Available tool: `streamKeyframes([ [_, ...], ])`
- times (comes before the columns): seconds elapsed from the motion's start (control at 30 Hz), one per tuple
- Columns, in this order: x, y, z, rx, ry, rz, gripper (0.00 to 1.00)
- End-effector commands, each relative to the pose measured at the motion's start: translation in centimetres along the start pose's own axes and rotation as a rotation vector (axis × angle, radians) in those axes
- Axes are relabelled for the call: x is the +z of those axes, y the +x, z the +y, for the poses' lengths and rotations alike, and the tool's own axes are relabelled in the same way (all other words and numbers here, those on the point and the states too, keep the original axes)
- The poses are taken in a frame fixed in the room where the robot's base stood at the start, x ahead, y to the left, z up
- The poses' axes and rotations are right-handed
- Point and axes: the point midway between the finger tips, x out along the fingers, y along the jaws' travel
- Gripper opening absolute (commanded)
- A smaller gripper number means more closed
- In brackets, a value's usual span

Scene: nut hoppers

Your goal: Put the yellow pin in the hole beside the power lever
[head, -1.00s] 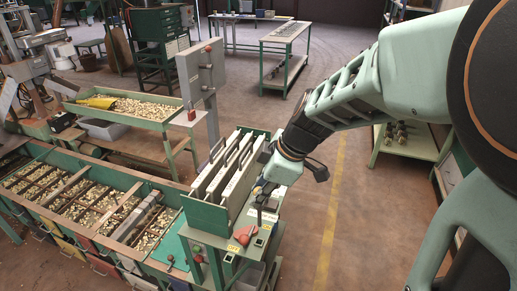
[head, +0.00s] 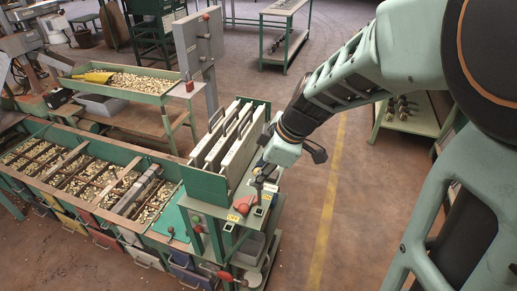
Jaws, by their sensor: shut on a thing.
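I cannot tell which of these is the yellow pin or the hole. A red-knobbed lever (head: 224,276) sticks out low at the stand's front; I cannot tell whether it is the power lever.
Upright grey plates with handles (head: 215,150) stand close left of my gripper. A long green hopper bench (head: 130,233) full of nuts runs left. A tray of nuts (head: 125,87) and a grey post (head: 207,85) stand behind. The floor right of the stand (head: 320,215) is clear.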

Motion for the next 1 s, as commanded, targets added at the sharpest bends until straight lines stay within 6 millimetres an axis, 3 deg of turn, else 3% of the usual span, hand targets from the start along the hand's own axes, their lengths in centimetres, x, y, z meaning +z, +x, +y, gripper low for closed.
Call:
streamKeyframes([
  [0.47,-0.1,0.1,0.0,0.001,0.000,0.000,0.00],
  [1.0,0.6,1.7,-0.3,0.001,-0.001,0.000,0.00],
])
